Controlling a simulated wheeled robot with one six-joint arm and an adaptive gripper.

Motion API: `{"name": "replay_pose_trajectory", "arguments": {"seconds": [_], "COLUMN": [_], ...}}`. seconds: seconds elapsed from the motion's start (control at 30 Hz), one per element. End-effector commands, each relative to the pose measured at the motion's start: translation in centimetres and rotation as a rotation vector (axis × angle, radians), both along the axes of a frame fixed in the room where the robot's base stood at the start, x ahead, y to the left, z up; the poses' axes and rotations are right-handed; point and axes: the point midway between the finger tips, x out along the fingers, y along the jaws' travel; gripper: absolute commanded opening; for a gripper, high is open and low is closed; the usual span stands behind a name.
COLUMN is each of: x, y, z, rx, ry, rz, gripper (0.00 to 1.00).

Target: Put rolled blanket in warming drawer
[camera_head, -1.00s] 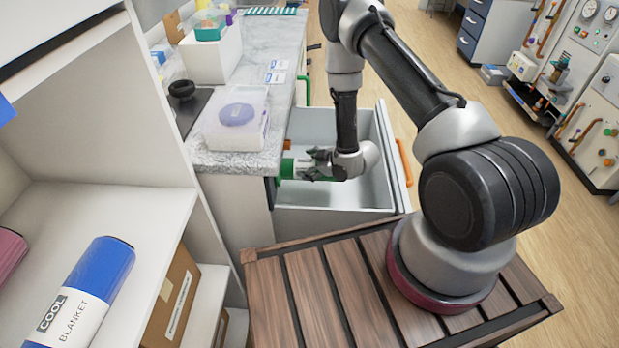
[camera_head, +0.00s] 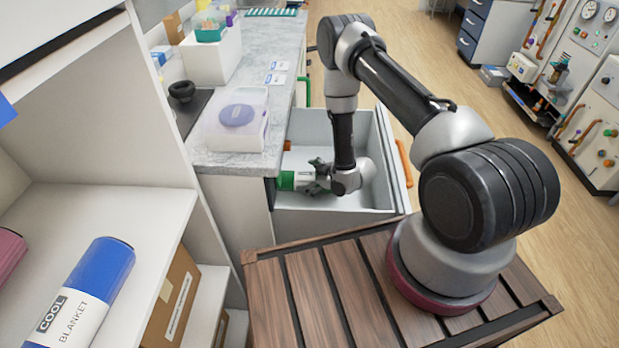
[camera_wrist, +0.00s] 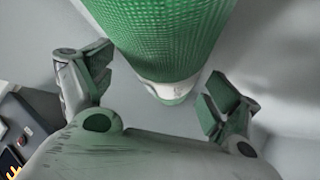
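The rolled blanket is green with a white band (camera_head: 287,180). It lies low inside the open warming drawer (camera_head: 377,125), at the left side near the counter. My gripper (camera_head: 316,178) is down in the drawer at the right end of the roll. In the wrist view the green roll (camera_wrist: 165,35) runs away from the top edge, with its white part beyond. My gripper's two fingers (camera_wrist: 158,80) are spread wide on either side of it, with gaps showing. The roll's underside and its contact with the drawer floor are hidden.
The drawer's orange handle (camera_head: 403,162) is at its right front. A marble counter (camera_head: 225,162) with a clear box (camera_head: 238,125) borders the drawer on the left. A shelf at left holds a blue "COOL BLANKET" roll (camera_head: 100,270). The drawer's back part is empty.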

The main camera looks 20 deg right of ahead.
Motion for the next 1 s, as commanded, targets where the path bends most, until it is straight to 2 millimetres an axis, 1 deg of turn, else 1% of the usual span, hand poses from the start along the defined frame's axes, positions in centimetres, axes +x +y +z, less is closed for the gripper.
{"name": "replay_pose_trajectory", "arguments": {"seconds": [0.27, 0.37, 0.47, 0.8, 1.0], "x": [0.0, -0.2, -1.1, -5.9, -7.5], "y": [0.0, -0.2, -1.0, -4.6, -5.7], "z": [0.1, 0.5, 1.3, 5.7, 7.0], "rx": [0.0, 0.0, 0.0, 0.0, 0.001], "ry": [0.0, 0.0, 0.0, 0.0, 0.0], "rz": [0.0, -0.002, -0.002, -0.003, -0.001], "gripper": [0.92, 0.92, 0.92, 0.92, 0.92]}}
